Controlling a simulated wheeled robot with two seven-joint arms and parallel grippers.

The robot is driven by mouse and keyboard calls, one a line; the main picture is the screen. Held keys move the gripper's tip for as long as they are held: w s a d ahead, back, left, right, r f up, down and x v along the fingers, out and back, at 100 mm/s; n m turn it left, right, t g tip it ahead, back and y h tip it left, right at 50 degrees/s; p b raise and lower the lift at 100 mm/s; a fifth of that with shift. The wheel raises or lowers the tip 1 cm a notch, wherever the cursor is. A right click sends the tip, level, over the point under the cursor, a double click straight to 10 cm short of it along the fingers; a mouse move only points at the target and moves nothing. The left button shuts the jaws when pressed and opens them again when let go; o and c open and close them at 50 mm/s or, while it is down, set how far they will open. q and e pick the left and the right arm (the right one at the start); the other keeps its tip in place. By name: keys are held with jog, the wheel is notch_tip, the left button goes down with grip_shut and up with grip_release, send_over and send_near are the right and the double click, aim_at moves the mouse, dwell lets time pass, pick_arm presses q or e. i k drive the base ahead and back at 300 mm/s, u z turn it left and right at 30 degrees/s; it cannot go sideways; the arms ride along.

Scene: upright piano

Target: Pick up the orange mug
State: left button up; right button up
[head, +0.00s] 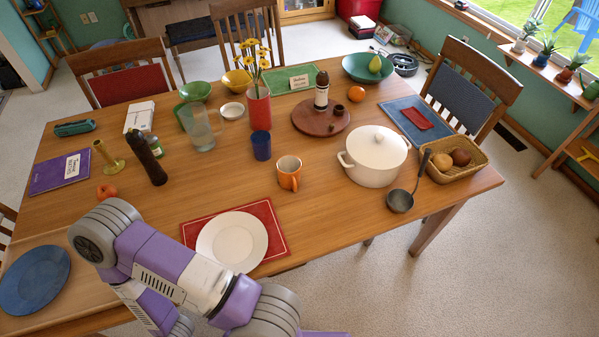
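The orange mug (289,173) stands upright on the wooden table, near its middle. Its handle points toward the front. A dark blue cup (261,145) stands just behind it to the left, apart from it. A purple and white arm of mine covers the lower left of the head view, in front of the table's front edge. Neither gripper shows, so I cannot see what they hold. Nothing is seen touching the mug.
A white plate (232,241) on a red mat lies in front of the mug. A white pot (374,156) and a ladle (401,199) stand to the right. A red vase (259,108) with flowers and a glass pitcher (200,128) stand behind. Bare wood lies right of the mat.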

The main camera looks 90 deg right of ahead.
aim_at(290, 167)
jog(key=k, duration=0.2)
jog(key=z, duration=2.8)
jog(key=k, duration=0.95)
jog(key=z, duration=1.35)
jog(key=i, duration=1.15)
jog(key=u, duration=2.4)
